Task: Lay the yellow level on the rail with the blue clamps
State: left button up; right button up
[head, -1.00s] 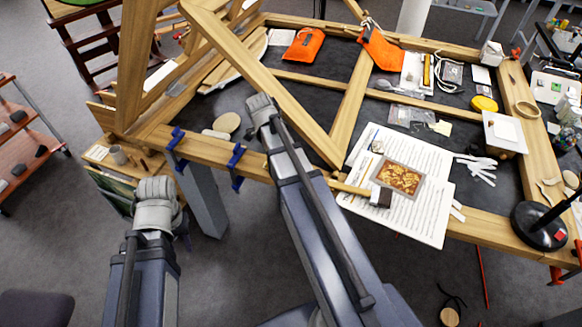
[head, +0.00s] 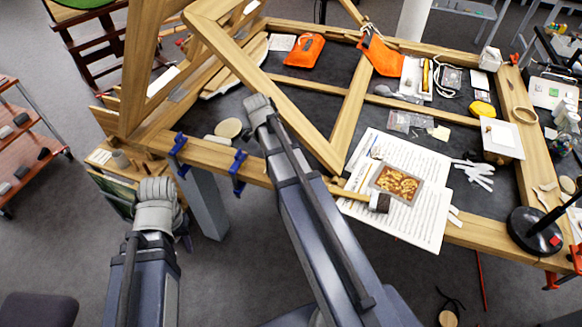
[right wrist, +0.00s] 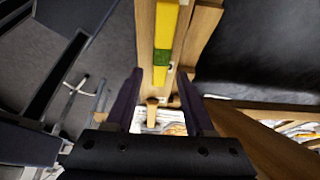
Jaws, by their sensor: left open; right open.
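The wooden rail (head: 210,155) runs along the table's near edge, with one blue clamp (head: 179,145) at its left and another blue clamp (head: 237,166) further right. The yellow level (right wrist: 164,35), with a green section, lies along pale wood in the right wrist view. In the head view I cannot make it out; my right arm covers part of the near edge. My right gripper (right wrist: 158,100) is open and empty, its fingers either side of the level's line and short of its near end. My left gripper (head: 157,190) is open, left of and in front of the rail.
A large wooden frame (head: 265,85) stands over the table's left half. Orange pouches (head: 304,50) lie at the back. A black lamp base (head: 535,230) stands at the right.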

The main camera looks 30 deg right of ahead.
jog(key=p+v, duration=0.8)
jog(key=v, duration=0.1)
jog(key=shift+r, duration=0.3)
jog(key=shift+w, duration=0.1)
jog(key=s+a+n+t+y, duration=0.1)
jog(key=s+a+n, duration=0.4)
jog(key=a+n, duration=0.6)
jog(key=s+a+f+n+t, duration=0.1)
jog(key=s+a+n+t, duration=0.1)
jog(key=s+a+n, duration=0.4)
jog(key=a+n, duration=0.5)
jog(key=n, duration=0.9)
jog(key=shift+s+a+f+n+y, duration=0.15)
jog(key=shift+f+n+y, duration=0.15)
jog(key=shift+y, duration=0.1)
notch_tip(320, 180, down, 4)
jog(key=b, duration=0.4)
jog(key=shift+r, duration=0.15)
